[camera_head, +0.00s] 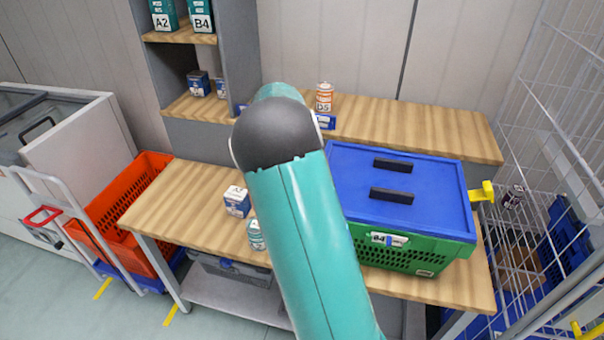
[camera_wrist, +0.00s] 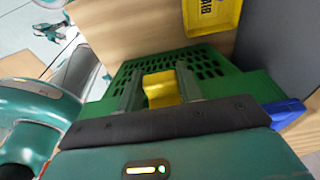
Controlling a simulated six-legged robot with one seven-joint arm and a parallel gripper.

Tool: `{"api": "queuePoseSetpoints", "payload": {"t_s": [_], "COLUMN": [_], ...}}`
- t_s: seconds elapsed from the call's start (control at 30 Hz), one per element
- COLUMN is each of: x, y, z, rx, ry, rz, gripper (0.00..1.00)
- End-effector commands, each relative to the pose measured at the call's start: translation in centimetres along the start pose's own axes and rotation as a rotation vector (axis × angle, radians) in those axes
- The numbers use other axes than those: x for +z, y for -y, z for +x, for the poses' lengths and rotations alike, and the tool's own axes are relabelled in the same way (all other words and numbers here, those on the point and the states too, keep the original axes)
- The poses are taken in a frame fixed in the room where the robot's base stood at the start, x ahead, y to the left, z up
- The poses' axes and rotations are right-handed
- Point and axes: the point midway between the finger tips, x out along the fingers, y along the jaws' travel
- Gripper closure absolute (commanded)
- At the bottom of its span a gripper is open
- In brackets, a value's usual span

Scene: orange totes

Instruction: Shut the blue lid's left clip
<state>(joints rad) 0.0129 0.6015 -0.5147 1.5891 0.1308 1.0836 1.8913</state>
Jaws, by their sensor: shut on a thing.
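The green crate (camera_head: 440,258) stands on the wooden table with the blue lid (camera_head: 435,170) on top. The lid has two black handles. A yellow clip (camera_head: 483,192) sticks out at its right end. In the head view my arm covers the crate's left end, hiding the left clip and my gripper. In the wrist view my gripper (camera_wrist: 158,92) is shut on a yellow clip (camera_wrist: 160,88), one finger on each side, against the perforated green crate wall (camera_wrist: 208,68). How far this clip is folded is unclear.
A small blue-and-white box (camera_head: 237,201) and a teal can (camera_head: 255,235) stand on the table (camera_head: 185,205) left of my arm. An orange-labelled can (camera_head: 324,97) stands on the shelf behind. A wire rack (camera_head: 560,130) is close on the right. A yellow lettered object (camera_wrist: 212,14) shows in the wrist view.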

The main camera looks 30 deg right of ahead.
Motion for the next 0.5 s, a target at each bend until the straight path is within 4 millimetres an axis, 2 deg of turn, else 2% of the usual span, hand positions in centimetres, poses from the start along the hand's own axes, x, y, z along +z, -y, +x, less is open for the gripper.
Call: {"api": "queuePoseSetpoints", "payload": {"t_s": [0.2, 0.5], "x": [-0.2, -0.8], "y": [-0.2, -0.2], "z": [1.1, 1.5], "rx": [0.007, 0.007], "ry": [-0.166, -0.291], "rz": [-0.004, -0.003], "gripper": [0.86, 0.87]}}
